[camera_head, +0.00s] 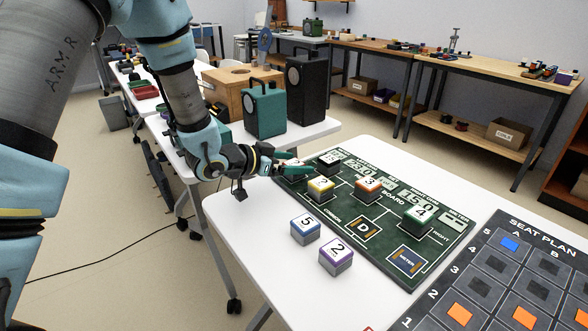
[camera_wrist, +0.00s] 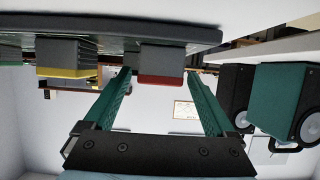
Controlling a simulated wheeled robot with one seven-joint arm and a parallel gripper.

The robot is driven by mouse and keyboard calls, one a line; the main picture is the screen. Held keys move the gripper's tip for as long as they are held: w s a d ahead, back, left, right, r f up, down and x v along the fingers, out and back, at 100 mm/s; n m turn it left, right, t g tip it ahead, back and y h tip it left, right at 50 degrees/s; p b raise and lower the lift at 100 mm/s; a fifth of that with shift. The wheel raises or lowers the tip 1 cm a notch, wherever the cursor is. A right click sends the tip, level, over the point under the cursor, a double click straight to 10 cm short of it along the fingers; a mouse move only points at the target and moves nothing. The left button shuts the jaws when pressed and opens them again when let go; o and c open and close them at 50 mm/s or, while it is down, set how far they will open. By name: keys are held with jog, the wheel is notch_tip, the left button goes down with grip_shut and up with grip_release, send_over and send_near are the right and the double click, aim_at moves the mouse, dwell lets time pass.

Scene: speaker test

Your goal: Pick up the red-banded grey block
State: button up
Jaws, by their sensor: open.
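The red-banded grey block (camera_wrist: 161,62) shows in the wrist view at the board's edge, its red band facing the camera. My gripper (camera_wrist: 159,74) is open, with one green finger on each side of the block. A narrow gap shows on each side, so the fingers do not appear to press on it. In the head view, my gripper (camera_head: 294,170) is at the near-left corner of the dark green board (camera_head: 352,211), and its fingers hide most of the block there.
Beside it on the board are a yellow-banded block (camera_head: 321,189), an orange-banded block (camera_head: 369,189), a green-banded block (camera_head: 418,219) and a dark block (camera_head: 330,161). Blue-banded (camera_head: 305,229) and purple-banded (camera_head: 336,257) blocks stand on the white table (camera_head: 262,248). Speakers (camera_head: 265,110) stand behind.

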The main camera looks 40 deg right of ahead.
aim_at(303, 164)
jog(key=x, duration=0.3)
jog(key=shift+f, duration=0.15)
grip_shut()
dwell(0.7)
